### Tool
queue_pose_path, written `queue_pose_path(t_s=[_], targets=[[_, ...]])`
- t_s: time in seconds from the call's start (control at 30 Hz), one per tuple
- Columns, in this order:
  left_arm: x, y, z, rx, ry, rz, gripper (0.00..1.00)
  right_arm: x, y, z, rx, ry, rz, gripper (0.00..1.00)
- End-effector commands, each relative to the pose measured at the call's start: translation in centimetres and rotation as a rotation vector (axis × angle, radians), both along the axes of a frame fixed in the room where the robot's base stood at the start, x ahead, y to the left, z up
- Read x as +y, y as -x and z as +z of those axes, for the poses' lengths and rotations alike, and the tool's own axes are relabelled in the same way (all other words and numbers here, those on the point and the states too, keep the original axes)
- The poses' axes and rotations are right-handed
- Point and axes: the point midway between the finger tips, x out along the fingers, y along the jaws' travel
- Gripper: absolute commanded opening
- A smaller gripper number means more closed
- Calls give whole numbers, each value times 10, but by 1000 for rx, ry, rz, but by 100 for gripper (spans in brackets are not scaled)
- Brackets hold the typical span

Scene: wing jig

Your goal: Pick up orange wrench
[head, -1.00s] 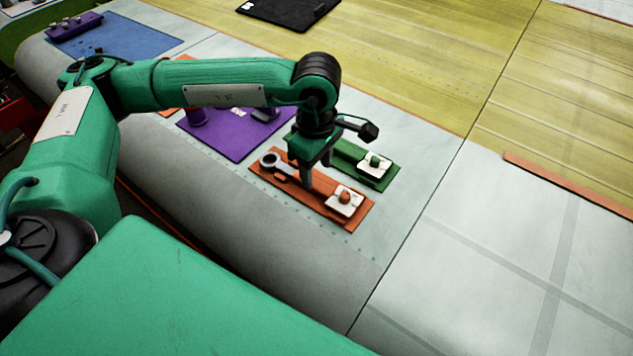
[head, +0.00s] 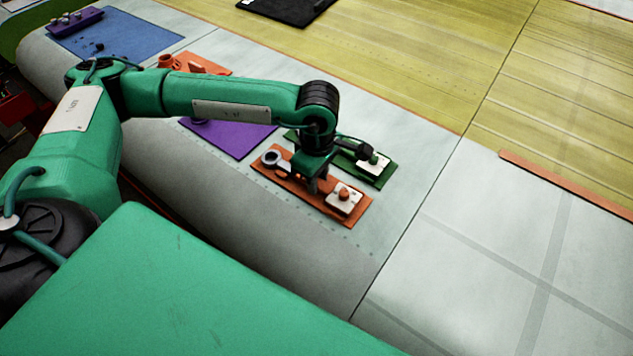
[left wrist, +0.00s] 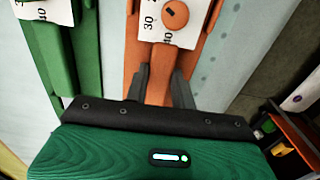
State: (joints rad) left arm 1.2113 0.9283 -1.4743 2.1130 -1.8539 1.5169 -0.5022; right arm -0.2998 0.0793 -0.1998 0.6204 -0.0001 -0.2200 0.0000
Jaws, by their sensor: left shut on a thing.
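The orange wrench (head: 271,158) lies along an orange board on the wing surface, with its ring end at the left in the head view. My left gripper (head: 312,186) is over the middle of the orange board, pointing down, shut on the wrench's handle. In the left wrist view, the two dark fingers (left wrist: 165,88) stand on either side of the orange handle. The handle's gripped part is partly hidden by the gripper. I cannot tell any gap between the wrench and the board. My right gripper is not in view.
The orange board (head: 352,214) carries a white label plate with an orange knob (head: 344,194). A green board (head: 384,180) lies just behind it. A purple mat (head: 240,143), another orange board (head: 212,66) and a blue mat (head: 140,38) lie farther left.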

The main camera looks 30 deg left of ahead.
Motion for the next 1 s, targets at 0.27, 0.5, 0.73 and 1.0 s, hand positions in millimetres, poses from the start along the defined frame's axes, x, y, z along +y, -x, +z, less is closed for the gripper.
queue_pose_path(t_s=[0.27, 0.5, 0.73, 1.0], targets=[[0, -1, 3, -2, 0, 0, 0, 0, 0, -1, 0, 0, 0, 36], [0, -1, 26, -6, 3, 0, 0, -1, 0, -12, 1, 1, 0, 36], [-1, -2, 83, -10, 3, -2, 0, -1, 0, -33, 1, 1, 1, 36], [-1, -1, 156, -7, 2, -1, 0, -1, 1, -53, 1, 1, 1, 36]])
